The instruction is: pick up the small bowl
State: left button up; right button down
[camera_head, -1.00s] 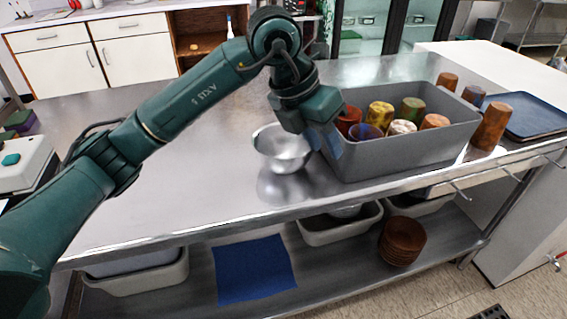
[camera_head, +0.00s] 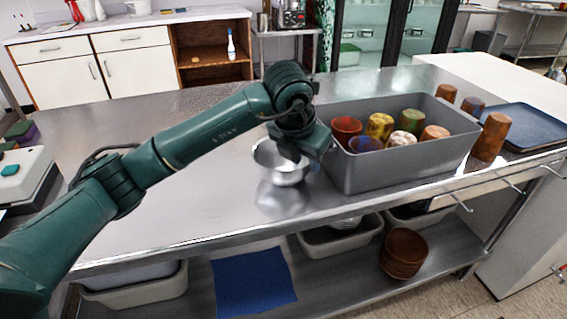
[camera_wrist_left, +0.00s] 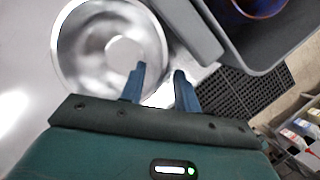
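The small bowl (camera_head: 268,158) is shiny metal and stands upright on the steel counter, left of the grey bin. It also shows in the left wrist view (camera_wrist_left: 85,60), at upper left, with its inside facing the camera. My left gripper (camera_head: 296,158) is over the bowl's right side; its fingertips are hard to make out in the head view. In the left wrist view its two blue fingers (camera_wrist_left: 160,76) are apart with nothing between them but the bowl's rim area. One finger overlaps the bowl; the other is just outside its rim. Contact cannot be told. My right gripper is not in view.
A grey bin (camera_head: 400,172) with several coloured cups stands close right of the bowl. Brown cups (camera_head: 491,137) and a blue tray (camera_head: 530,126) are farther right. The lower shelf holds a blue cloth (camera_head: 253,282) and stacked brown bowls (camera_head: 404,250). The counter left of the bowl is clear.

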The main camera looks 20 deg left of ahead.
pick_arm(q)
jog(key=shift+x, duration=1.35)
jog(key=shift+c, duration=0.4)
grip_shut()
